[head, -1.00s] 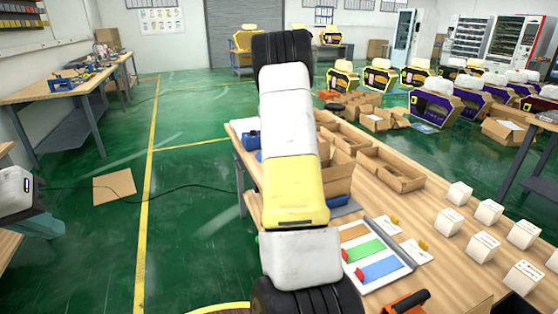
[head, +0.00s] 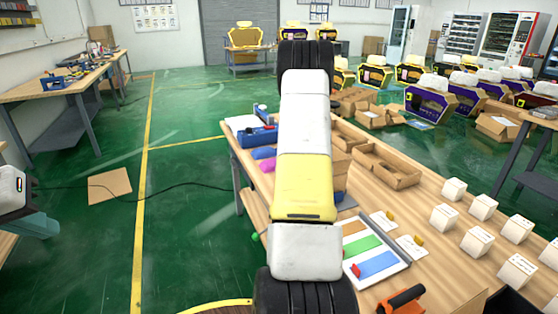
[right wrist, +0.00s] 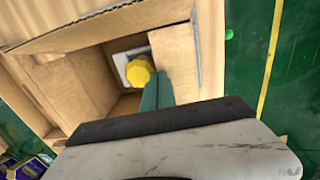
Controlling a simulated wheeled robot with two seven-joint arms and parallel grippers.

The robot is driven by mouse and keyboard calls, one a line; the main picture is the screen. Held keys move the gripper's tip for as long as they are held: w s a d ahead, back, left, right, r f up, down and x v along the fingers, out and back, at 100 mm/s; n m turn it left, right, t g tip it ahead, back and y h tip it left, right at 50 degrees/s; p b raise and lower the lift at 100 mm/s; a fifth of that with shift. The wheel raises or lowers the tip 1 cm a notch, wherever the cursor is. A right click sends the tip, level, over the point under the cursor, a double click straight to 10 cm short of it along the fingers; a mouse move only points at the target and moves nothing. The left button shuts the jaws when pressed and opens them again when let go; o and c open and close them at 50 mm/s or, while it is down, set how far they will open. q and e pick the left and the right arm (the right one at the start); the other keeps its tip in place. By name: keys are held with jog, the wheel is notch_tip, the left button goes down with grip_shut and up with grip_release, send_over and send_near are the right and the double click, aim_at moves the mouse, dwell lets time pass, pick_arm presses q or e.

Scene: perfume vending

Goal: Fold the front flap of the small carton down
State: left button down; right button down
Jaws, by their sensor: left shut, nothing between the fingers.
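The small carton (right wrist: 75,85) stands open in the right wrist view, with cardboard flaps raised around its opening. A yellow round cap (right wrist: 139,72) on a white piece shows down inside it. My right gripper's teal fingers (right wrist: 158,92) reach over the carton's opening, close to its right wall. Their tips are partly hidden, so I cannot tell whether they are apart. Which flap is the front one is unclear. In the head view my right arm hides most of the carton. My left gripper (head: 40,224) is at the left edge, shut and empty, far from the carton.
The wooden table (head: 425,205) bears cardboard trays (head: 388,167), several white boxes (head: 477,240) and a board with coloured strips (head: 375,255). A blue item (head: 262,136) and a pink one (head: 267,166) lie left of my arm. The green floor to the left is mostly clear.

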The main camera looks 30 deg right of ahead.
jog(key=shift+a, duration=0.1)
jog(key=shift+a+r, duration=0.35)
jog(key=shift+a, duration=0.25)
notch_tip(320, 180, up, 7)
jog(key=s+a+r+t+y, duration=0.15)
jog(key=s+a+r, duration=0.25)
jog(key=a+r, duration=0.55)
jog(key=s+a+r+t, duration=0.2)
jog(key=s+a+r, duration=0.35)
jog(key=a, duration=0.65)
jog(key=s+a+n+t+y, duration=0.1)
jog(key=s+a+t, duration=0.2)
jog(key=s+a, duration=1.2)
jog(key=shift+s+f+n+y, duration=0.15)
jog(key=shift+s+n+y, duration=0.25)
jog(key=shift+s, duration=0.7)
